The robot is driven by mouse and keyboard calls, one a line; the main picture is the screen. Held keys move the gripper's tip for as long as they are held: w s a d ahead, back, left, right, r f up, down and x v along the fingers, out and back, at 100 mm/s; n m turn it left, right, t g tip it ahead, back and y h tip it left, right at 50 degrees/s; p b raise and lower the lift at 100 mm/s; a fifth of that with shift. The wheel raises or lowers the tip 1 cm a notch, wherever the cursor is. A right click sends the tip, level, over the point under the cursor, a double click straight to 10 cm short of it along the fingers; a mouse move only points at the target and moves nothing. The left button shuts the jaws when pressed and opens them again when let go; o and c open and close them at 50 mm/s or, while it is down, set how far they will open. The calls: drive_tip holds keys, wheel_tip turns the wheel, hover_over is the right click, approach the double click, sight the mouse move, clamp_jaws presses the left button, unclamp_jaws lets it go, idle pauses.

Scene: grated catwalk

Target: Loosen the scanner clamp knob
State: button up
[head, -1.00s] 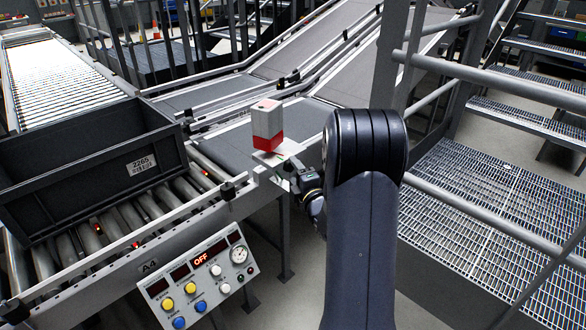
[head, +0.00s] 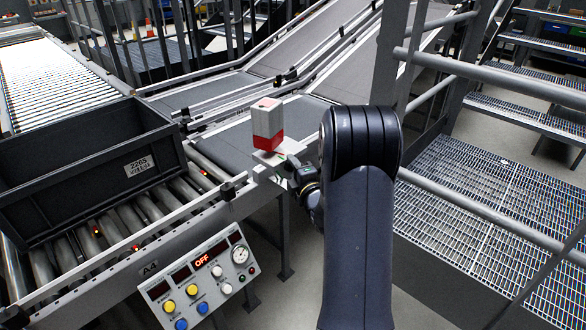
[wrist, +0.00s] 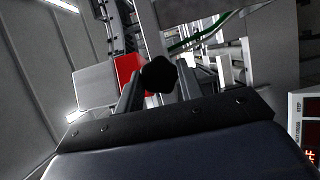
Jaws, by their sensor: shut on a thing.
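The scanner (head: 267,125), a small box with a pale top and red lower part, stands on a pale bracket (head: 272,158) at the conveyor's edge. In the wrist view its red and pale body (wrist: 97,88) lies left of my fingers. The black, lobed clamp knob (wrist: 160,75) sits between my fingertips in the wrist view. My gripper (head: 298,173) is beside the bracket, shut on the knob. In the head view the knob cannot be made out at the dark gripper.
A dark grey tote (head: 95,165) rests on rollers at left. A control panel (head: 205,272) reading OFF hangs below the conveyor. Grey railing (head: 480,215) and grating (head: 500,235) lie to the right of my arm. Sloped belts (head: 320,40) rise behind the scanner.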

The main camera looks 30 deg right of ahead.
idle(0.3)
drive_tip(key=shift+w+d+r+m+g+y+p, duration=0.15)
drive_tip(key=shift+m+g+y+p, duration=1.05)
drive_tip(key=shift+m+p, duration=1.9)
drive_tip(key=shift+s+d+m+g+y+p, duration=0.1)
drive_tip(key=shift+m+g+y+p, duration=1.1)
drive_tip(key=shift+m+p, duration=1.9)
drive_tip(key=shift+w+d+r+m+g+y+p, duration=0.15)
drive_tip(key=shift+m+g+y+p, duration=0.45)
drive_tip(key=shift+m+y+p, duration=1.8)
drive_tip(key=shift+h+p, duration=0.5)
drive_tip(key=shift+p, duration=0.75)
drive_tip(key=o, duration=1)
